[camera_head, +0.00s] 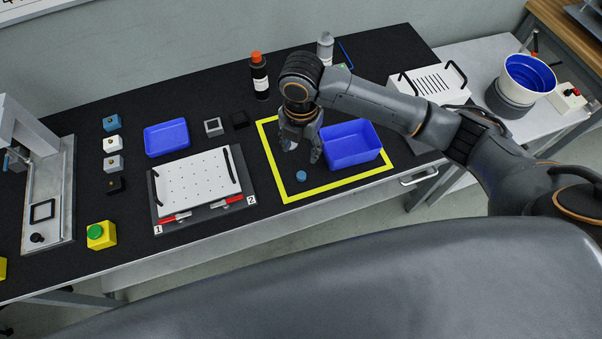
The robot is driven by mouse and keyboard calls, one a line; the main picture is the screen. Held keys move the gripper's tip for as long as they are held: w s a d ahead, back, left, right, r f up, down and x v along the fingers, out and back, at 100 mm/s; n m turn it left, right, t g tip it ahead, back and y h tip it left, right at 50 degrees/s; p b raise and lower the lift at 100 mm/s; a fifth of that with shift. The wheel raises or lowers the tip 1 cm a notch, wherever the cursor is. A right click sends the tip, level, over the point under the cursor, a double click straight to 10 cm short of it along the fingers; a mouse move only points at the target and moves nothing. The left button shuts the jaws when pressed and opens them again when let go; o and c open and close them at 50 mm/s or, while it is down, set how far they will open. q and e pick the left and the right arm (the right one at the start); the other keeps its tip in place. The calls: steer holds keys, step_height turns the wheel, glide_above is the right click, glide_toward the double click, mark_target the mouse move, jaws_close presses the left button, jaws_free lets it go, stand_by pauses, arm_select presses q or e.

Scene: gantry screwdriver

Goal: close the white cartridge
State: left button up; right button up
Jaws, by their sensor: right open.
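My right gripper (303,155) is open, pointing down over the yellow-outlined area, just left of the blue bin. A small pale object (290,145) shows by its fingers, partly hidden; I cannot tell what it is or whether it touches them. A small blue round piece (301,175) lies on the table just in front of the gripper. A small white block (113,144) with a dark top detail stands at the left, in a column with blue, grey and black ones. I cannot tell for sure which thing is the white cartridge. My left gripper is out of view.
A blue bin (351,146) stands inside the yellow outline (287,198). A white plate (197,178) with black handles and red clamps lies left of it. A blue tray (166,138), black bottle (259,77) and green button (96,233) stand around. Bare black table separates them.

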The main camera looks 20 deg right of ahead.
steer(key=shift+w+d, duration=0.1)
stand_by(0.3)
glide_above(302, 173)
steer(key=f, duration=0.5)
steer(key=s+f, duration=0.1)
steer(key=f, duration=0.2)
steer(key=shift+a+f+p, duration=0.3)
steer(key=shift+w+d+f+p, duration=0.1)
steer(key=shift+w+f+p, duration=0.1)
steer(key=shift+f, duration=0.65)
steer(key=shift+w+d+f+p, duration=0.1)
steer(key=shift+f+p, duration=0.05)
steer(key=shift+f, duration=0.75)
steer(key=shift+w+d+f+p, duration=0.1)
steer(key=shift+w+f+p, duration=0.1)
steer(key=shift+f, duration=0.65)
steer(key=c, duration=0.8)
